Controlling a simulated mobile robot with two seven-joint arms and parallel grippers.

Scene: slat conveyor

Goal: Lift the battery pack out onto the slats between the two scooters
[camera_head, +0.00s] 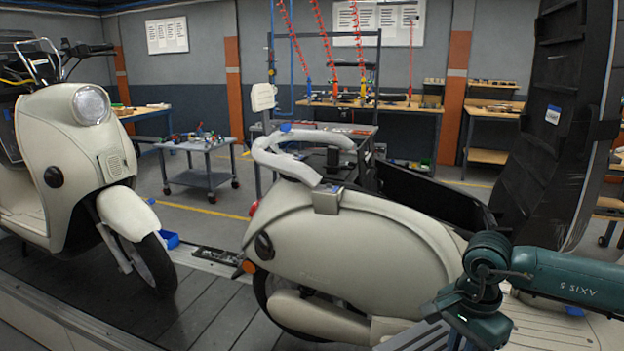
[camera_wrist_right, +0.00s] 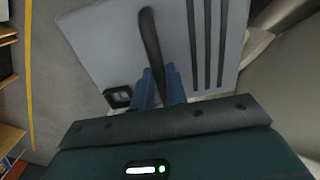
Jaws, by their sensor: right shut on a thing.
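The battery pack (camera_wrist_right: 120,45) is a grey box with a black strap handle, dark slots and a small black socket. My right gripper (camera_wrist_right: 160,88) is shut on its handle, with the blue fingers around the strap in the wrist view. In the head view a slotted grey part of the pack (camera_head: 412,338) shows at the bottom edge, in front of the near cream scooter (camera_head: 350,235); the rest is cut off. The other cream scooter (camera_head: 75,150) stands at the left. My left gripper is not in view.
Dark slats (camera_head: 180,305) lie bare between the two scooters. The near scooter's black seat (camera_head: 555,110) stands raised at the right, and a grey grab rail (camera_head: 290,150) rises at its tail.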

